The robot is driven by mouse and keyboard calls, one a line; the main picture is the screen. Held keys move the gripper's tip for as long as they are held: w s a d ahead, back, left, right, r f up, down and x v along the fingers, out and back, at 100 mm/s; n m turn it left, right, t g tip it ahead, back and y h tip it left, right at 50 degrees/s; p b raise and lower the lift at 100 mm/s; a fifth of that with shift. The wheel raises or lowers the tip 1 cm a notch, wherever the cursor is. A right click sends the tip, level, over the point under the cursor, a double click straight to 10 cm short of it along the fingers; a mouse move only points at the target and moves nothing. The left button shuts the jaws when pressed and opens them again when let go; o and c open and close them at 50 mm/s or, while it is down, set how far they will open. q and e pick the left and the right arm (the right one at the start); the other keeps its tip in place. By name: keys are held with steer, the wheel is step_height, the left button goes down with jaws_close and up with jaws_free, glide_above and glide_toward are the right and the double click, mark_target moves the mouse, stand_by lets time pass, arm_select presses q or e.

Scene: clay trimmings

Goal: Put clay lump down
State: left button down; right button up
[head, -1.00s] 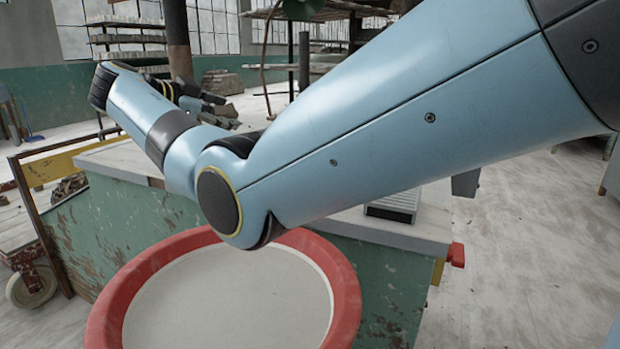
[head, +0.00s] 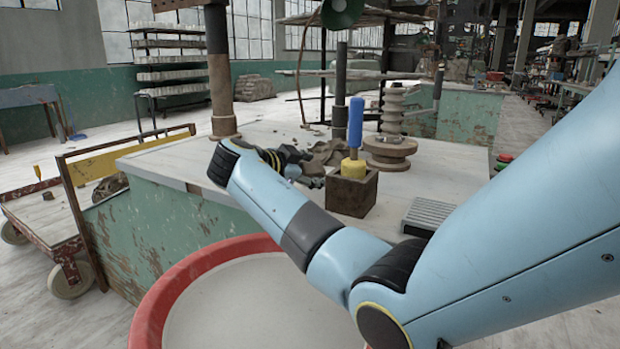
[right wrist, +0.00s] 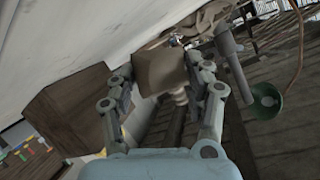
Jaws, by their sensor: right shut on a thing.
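My right gripper (head: 308,172) is low over the worktop, left of a wooden box; its fingers look small and dark in the head view. In the right wrist view, the right gripper (right wrist: 166,84) has its two fingers on either side of a brown clay lump (right wrist: 160,68) and is shut on it. More brown clay trimmings (right wrist: 205,22) lie just beyond the lump. In the head view, the trimmings (head: 328,152) sit behind the gripper, and I cannot tell the held lump apart from them. My left gripper is not in view.
The wooden box (head: 352,194) holds a blue-handled tool (head: 355,122) and stands close to the gripper. A stacked round stand (head: 391,150) and a grey ridged block (head: 428,214) are farther right. A red-rimmed basin (head: 165,300) is in front. The worktop's left part is clear.

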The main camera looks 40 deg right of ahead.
steer(key=shift+f, duration=0.75)
steer(key=o, duration=0.9)
steer(key=shift+o, duration=0.3)
steer(key=shift+r, duration=0.15)
